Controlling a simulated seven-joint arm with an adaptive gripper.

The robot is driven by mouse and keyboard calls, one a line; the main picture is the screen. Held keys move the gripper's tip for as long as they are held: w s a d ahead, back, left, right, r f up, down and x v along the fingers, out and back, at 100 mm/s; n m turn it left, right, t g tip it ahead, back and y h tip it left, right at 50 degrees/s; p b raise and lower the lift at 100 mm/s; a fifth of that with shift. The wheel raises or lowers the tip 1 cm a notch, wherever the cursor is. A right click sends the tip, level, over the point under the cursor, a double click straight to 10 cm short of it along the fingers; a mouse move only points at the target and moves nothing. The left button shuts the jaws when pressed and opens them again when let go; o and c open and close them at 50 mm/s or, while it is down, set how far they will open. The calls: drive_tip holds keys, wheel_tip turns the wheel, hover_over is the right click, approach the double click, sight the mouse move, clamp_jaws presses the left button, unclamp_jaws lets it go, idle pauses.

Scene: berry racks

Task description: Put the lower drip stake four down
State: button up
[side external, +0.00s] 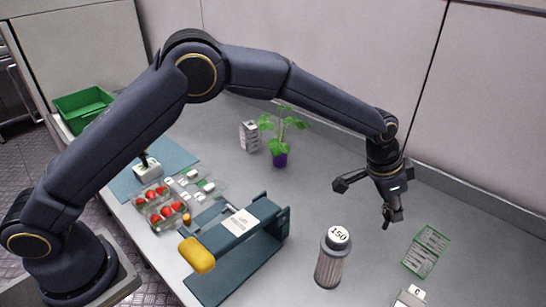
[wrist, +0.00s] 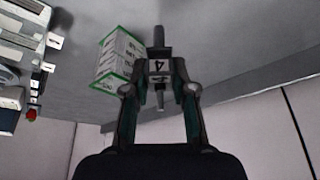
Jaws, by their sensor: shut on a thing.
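My gripper (side external: 392,208) is at the right in the side external view, pointing down above the bench. In the wrist view my gripper (wrist: 160,82) is shut on drip stake four (wrist: 158,38), a dark thin stake with a white tag marked 4. The stake's two ends stick out beyond the fingers on opposite sides. In the side external view only a small dark tip of the stake shows below the fingers. It appears clear of the bench.
A green-edged white box or rack (side external: 427,250) lies right of my gripper; it also shows in the wrist view (wrist: 119,58). A bottle topped 150 (side external: 331,262), a potted plant (side external: 280,158), a blue press-like stand (side external: 240,226) and berry trays (side external: 148,218) stand leftward.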

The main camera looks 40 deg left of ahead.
sight(384, 226)
drive_tip(key=shift+f, duration=2.15)
drive_tip(key=shift+f, duration=0.1)
drive_tip(key=o, duration=0.8)
